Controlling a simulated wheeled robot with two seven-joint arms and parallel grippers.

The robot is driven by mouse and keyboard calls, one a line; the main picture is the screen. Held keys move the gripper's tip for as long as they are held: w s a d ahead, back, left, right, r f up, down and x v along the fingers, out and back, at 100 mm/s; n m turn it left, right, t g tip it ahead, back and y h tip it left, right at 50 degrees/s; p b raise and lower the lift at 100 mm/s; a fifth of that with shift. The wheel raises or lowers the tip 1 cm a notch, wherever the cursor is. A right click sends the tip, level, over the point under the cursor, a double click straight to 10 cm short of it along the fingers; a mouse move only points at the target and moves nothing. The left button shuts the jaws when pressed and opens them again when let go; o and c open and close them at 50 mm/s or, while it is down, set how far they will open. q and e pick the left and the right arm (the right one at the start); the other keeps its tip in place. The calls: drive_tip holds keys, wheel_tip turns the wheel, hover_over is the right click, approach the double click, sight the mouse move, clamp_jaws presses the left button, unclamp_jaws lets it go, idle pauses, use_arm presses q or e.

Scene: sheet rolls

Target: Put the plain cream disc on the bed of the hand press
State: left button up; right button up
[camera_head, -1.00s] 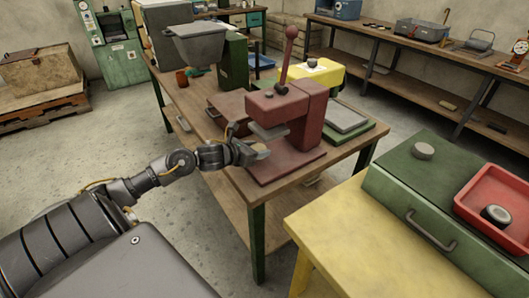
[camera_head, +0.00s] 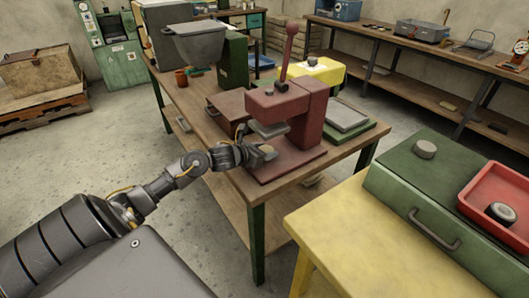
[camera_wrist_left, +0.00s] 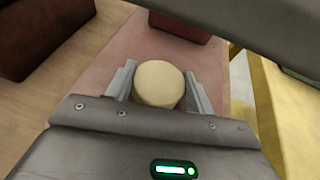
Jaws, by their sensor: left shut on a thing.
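The hand press (camera_head: 300,112) is dark red with a raised lever and stands on the wooden table. Its flat bed (camera_head: 290,160) lies under a grey pressing plate (camera_head: 270,130). My left gripper (camera_head: 264,153) reaches in from the left, just over the bed's front left part. It is shut on the plain cream disc (camera_wrist_left: 159,84), which sits between both fingers in the left wrist view. In that view the reddish bed (camera_wrist_left: 120,78) lies beneath the disc; I cannot tell if they touch. My right gripper is not in view.
The wooden table (camera_head: 210,140) also holds a grey hopper (camera_head: 198,45) and a green-edged plate (camera_head: 348,118). A yellow table (camera_head: 350,235) with a green case (camera_head: 400,190) and a red tray (camera_head: 470,200) stands at the right front.

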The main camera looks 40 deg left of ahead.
use_arm(q)
drive_tip(key=o, duration=1)
drive_tip(key=shift+r, duration=0.1)
drive_tip(key=v, duration=1)
drive_tip(key=shift+b, duration=0.4)
drive_tip(key=shift+v, duration=0.95)
